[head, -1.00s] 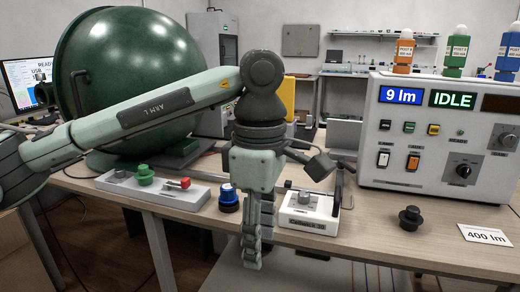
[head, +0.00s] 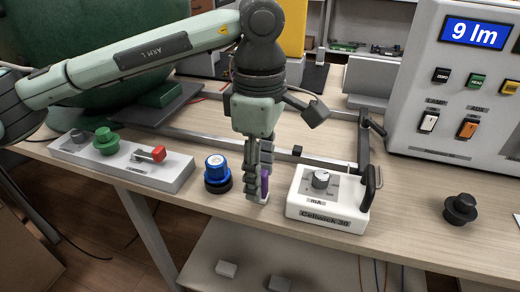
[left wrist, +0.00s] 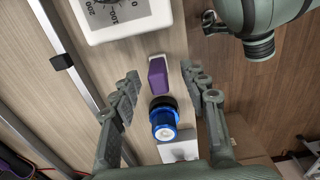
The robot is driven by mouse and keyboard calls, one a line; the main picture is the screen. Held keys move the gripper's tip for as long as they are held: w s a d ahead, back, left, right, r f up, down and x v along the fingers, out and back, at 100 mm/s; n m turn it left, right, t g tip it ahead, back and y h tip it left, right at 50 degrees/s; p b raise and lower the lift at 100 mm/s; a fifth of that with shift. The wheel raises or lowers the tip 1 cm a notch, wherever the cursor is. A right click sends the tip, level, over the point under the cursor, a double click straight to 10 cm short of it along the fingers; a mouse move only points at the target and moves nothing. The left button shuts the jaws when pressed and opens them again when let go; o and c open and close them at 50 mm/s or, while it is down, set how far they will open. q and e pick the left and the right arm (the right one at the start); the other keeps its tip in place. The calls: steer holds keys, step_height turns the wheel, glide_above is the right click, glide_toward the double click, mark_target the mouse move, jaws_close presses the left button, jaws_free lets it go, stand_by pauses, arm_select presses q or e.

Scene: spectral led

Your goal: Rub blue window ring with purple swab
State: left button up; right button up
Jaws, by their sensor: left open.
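The purple swab (head: 265,184) is a small upright purple block with a white end, at the table's front edge, partly hidden by my left gripper in the head view. It shows fully in the left wrist view (left wrist: 157,76). My left gripper (head: 257,196) points down over it, open, with a finger on each side of the swab and gaps between in the left wrist view. The blue window ring (head: 216,170) sits on a round black base just left of the gripper in the head view. It has a pale centre in the left wrist view (left wrist: 163,121). My right gripper is not in view.
A white control box (head: 330,205) with a knob stands close right of the gripper. A grey panel (head: 125,165) with a green knob and red lever lies left. A black knob (head: 460,209) stands farther right. The table's front edge is close.

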arm_select(q)
steer(key=shift+f, duration=1.3)
steer(key=shift+c, duration=0.6)
jaws_close()
steer(key=shift+c, duration=1.7)
jaws_free()
steer(key=shift+r, duration=0.1)
steer(key=shift+r, duration=0.4)
steer(key=shift+c, duration=0.6)
jaws_close()
